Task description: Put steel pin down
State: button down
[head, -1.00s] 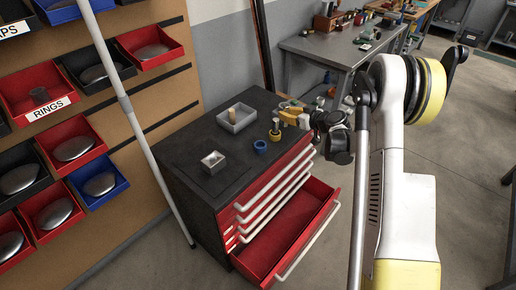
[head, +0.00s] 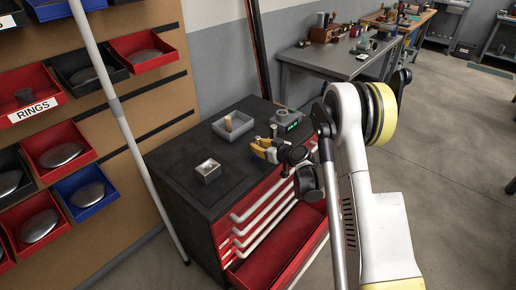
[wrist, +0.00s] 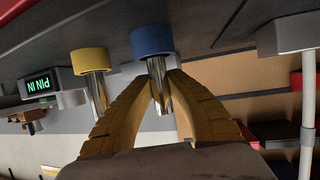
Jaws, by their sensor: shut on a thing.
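My gripper (head: 263,150) has yellow fingers and is low over the top of the black cabinet. In the wrist view, which is upside down, my gripper (wrist: 158,82) is shut on a steel pin (wrist: 160,97). The held pin is upright, with its lower end at a blue ring (wrist: 152,40) on the cabinet top; how deep it sits cannot be told. A second steel pin (wrist: 98,92) stands in a yellow ring (wrist: 90,60) beside it. In the head view my gripper hides both rings.
A grey box (head: 288,118) with a green display stands behind my gripper; in the wrist view the display (wrist: 38,84) reads PIN IN. A grey tray (head: 232,129) and a small metal box (head: 207,171) share the cabinet top (head: 180,158). A red drawer (head: 275,245) is open below.

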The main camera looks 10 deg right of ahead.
jog(key=shift+r, duration=0.1)
jog(key=c, duration=1.4)
grip_release()
